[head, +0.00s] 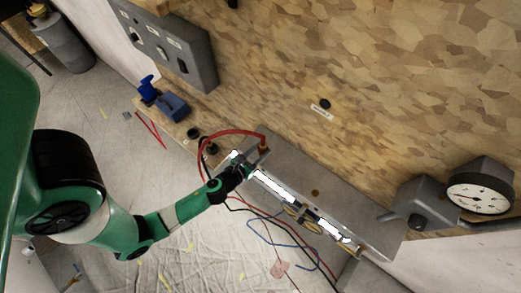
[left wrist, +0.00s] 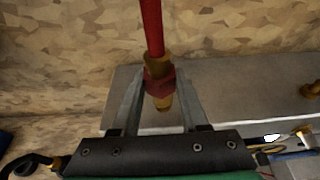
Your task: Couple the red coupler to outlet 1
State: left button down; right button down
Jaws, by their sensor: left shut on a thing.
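The red coupler (left wrist: 160,82) has a red collar and brass ends on a red hose (left wrist: 151,25). My left gripper (left wrist: 160,100) is shut on it, with one finger on each side of the collar. In the head view the coupler (head: 263,149) is at the hose end, over the left end of a grey metal manifold (head: 345,205). Its brass tip points down at the manifold; I cannot tell whether it touches. A brass fitting (head: 315,193) is on the manifold further right; it also shows in the left wrist view (left wrist: 312,90). I can read no outlet number. My right gripper is not in view.
A pressure gauge (head: 478,198) and a grey box (head: 417,200) are at the right. A blue clamp-like tool (head: 172,105) lies on the ledge at the left. Blue and red hoses hang below the manifold. A grey switch panel (head: 175,50) is on the chipboard wall.

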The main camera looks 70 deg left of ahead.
pick_arm(q)
jog(key=shift+f, duration=0.25)
jog(key=shift+c, duration=1.7)
grip_release()
jog(key=b+v, duration=0.2)
jog(key=v, duration=0.9)
jog(key=shift+s+r, duration=0.2)
jog(key=shift+s, duration=0.05)
jog(key=shift+d, duration=0.15)
